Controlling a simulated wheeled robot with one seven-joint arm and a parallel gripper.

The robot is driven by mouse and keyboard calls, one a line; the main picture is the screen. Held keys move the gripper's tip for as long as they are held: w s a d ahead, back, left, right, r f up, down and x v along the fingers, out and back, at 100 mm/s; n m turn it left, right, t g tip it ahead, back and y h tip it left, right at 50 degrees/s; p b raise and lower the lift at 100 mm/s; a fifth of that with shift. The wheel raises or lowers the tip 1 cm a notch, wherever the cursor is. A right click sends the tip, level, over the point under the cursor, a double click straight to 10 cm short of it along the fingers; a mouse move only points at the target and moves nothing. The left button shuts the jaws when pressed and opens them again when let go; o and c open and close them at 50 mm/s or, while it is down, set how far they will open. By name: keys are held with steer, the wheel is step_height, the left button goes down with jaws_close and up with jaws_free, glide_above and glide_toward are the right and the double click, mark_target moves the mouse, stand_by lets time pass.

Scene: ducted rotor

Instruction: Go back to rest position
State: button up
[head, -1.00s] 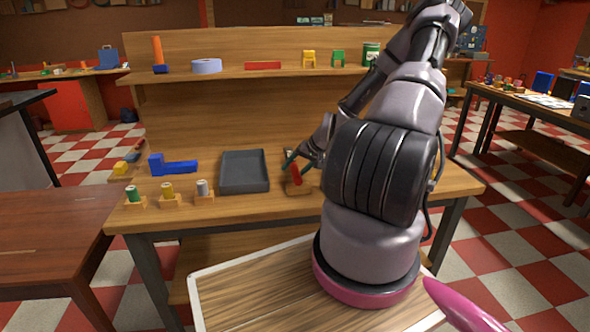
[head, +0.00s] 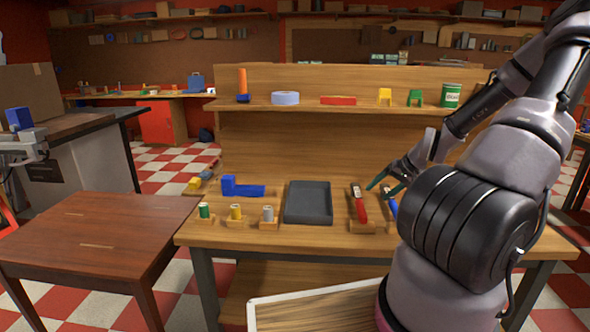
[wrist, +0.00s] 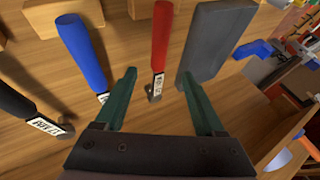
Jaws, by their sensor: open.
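My gripper (head: 386,186) is over the right part of the workbench, to the right of a dark grey tray (head: 331,204). A red-handled tool (head: 358,203) lies just left of the gripper in the head view. In the wrist view the red-handled tool (wrist: 161,40) lies beyond the fingertips. A blue-handled tool (wrist: 82,50) and a black-handled tool (wrist: 20,104) lie to its left there. My arm hides the right part of the bench.
Blue block (head: 240,187) and several small spools, including a green one (head: 204,211), stand left of the tray. A brown table (head: 90,235) stands at left.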

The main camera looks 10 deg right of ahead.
steer(key=s+a+r+n+g+h, duration=0.15)
steer(key=s+a+r, duration=0.3)
steer(key=r, duration=0.55)
steer(key=s+a+r+m+g+h, duration=0.1)
steer(key=s+a+r+h, duration=0.25)
steer(key=a+r, duration=0.45)
steer(key=s+a+r+t+y, duration=0.1)
steer(key=s+a+r, duration=0.2)
steer(key=s+r, duration=0.3)
steer(key=s+a+r+t+y, duration=0.1)
steer(key=s+a+r+t, duration=0.1)
steer(key=s+r, duration=0.5)
step_height(320, 180, up, 3)
steer(key=shift+s+a+r+y, duration=0.15)
steer(key=shift+a+y, duration=0.25)
steer(key=shift+a, duration=0.4)
steer(key=shift+t, duration=0.25)
